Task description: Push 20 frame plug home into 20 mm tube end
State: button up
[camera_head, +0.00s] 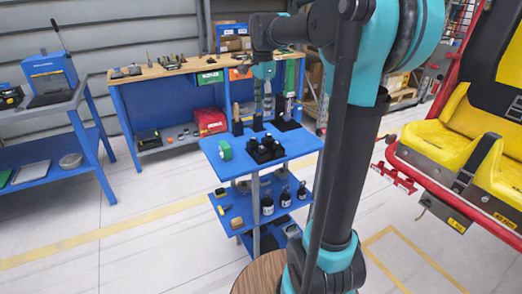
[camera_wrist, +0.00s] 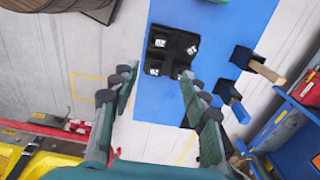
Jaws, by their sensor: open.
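My gripper (camera_wrist: 158,74) is open, its two fingers apart with nothing between them. In the head view my gripper (camera_head: 263,112) hangs over the blue trolley. A black tray (camera_head: 265,150) with small dark parts stands on the trolley top; it also shows beyond the fingertips in the wrist view (camera_wrist: 158,52), where parts with white labels sit in its compartments. I cannot tell which part is the 20 frame plug. A red tube frame (camera_head: 440,188) carries the yellow seats at right; in the wrist view the red frame (camera_wrist: 60,124) is at lower left. I cannot identify the 20 mm tube end.
The blue trolley (camera_head: 300,141) also holds a green item (camera_head: 225,150) and black upright holders; bottles stand on its lower shelf. A workbench (camera_head: 170,70) is behind, and a blue table (camera_head: 40,110) at left. Floor between trolley and yellow seats (camera_head: 450,130) is clear.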

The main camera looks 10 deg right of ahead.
send_over(262, 147)
notch_tip(262, 147, down, 11)
jog(key=shift+w+d, duration=0.1)
jog(key=shift+w, duration=0.05)
jog(key=shift+f, duration=2.7)
jog(key=c, duration=1)
jog(key=shift+c, duration=0.2)
notch_tip(262, 147, up, 20)
